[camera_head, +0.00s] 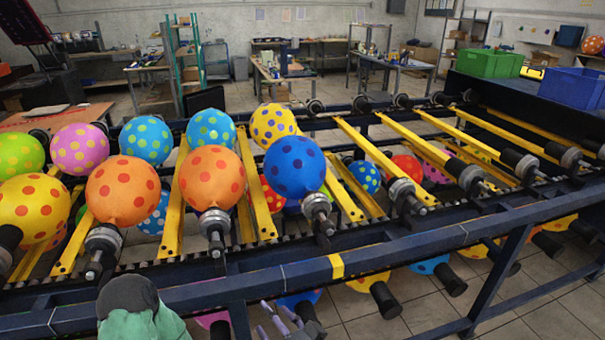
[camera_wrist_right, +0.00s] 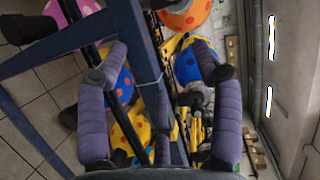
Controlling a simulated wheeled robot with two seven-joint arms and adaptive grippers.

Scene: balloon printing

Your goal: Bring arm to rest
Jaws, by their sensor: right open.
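My right gripper (camera_head: 285,320) shows at the bottom edge of the head view, below the front rail of the balloon machine (camera_head: 400,248). Its purple padded fingers are spread apart and empty in the right wrist view (camera_wrist_right: 158,62). The machine's dark frame and some balloons show between and beyond the fingers there. I cannot tell whether the gripper touches the frame. My left gripper is not in view.
Polka-dot balloons sit on the front holders, including a blue one (camera_head: 296,167) and orange ones (camera_head: 212,178). Several empty holders (camera_head: 405,196) stand to the right. More balloons hang beneath the rails. Green (camera_head: 489,63) and blue (camera_head: 577,88) crates stand at back right.

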